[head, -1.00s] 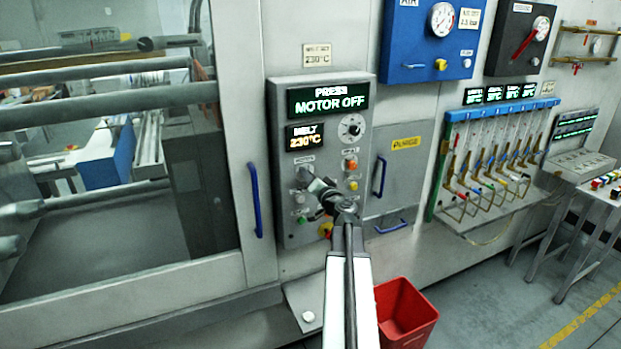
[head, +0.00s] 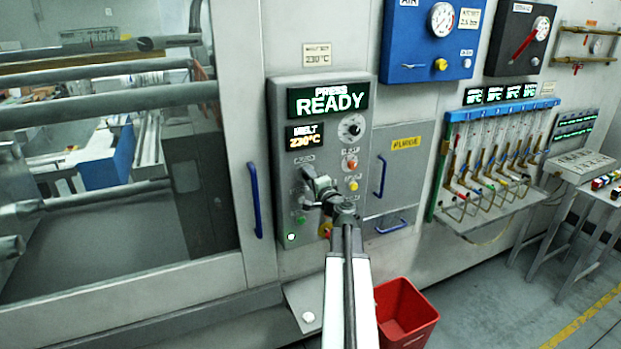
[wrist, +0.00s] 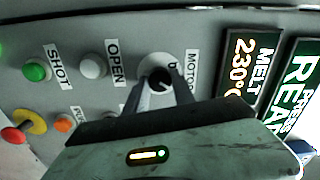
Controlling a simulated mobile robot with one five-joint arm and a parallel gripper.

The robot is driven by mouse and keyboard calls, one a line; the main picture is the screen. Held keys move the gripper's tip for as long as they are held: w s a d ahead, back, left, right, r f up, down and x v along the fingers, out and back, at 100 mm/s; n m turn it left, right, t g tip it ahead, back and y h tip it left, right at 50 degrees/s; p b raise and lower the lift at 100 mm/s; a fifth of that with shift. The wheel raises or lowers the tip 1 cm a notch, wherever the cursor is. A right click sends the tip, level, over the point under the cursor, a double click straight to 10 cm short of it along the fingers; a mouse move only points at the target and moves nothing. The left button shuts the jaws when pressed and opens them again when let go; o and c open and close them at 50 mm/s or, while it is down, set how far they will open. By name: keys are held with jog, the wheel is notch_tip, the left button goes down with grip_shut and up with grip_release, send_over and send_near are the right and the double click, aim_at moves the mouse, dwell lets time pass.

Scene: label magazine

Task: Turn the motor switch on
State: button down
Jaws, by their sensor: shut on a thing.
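The motor switch (wrist: 158,80) is a dark knob on a pale round plate under the MOTOR label in the wrist view. My gripper (wrist: 157,88) is shut on its knob, with a finger on each side. In the head view my gripper (head: 308,178) reaches the left side of the grey control panel (head: 330,262) and hides most of the switch. A lamp (head: 291,237) at the panel's lower left glows pale green.
A green button (wrist: 36,71), a white button (wrist: 93,66) and a red knob on a yellow base (wrist: 17,132) are close by on the panel. A blue handle (head: 255,200) is to the left. A red bin (head: 405,312) stands below.

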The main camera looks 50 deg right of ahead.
dwell(0.4)
jog(key=c, duration=1.1)
grip_release()
jog(key=shift+o, duration=0.2)
jog(key=shift+s, duration=0.1)
jog(key=v, duration=0.7)
jog(key=shift+s, duration=0.3)
jog(key=shift+a+f, duration=0.1)
jog(key=shift+a, duration=0.05)
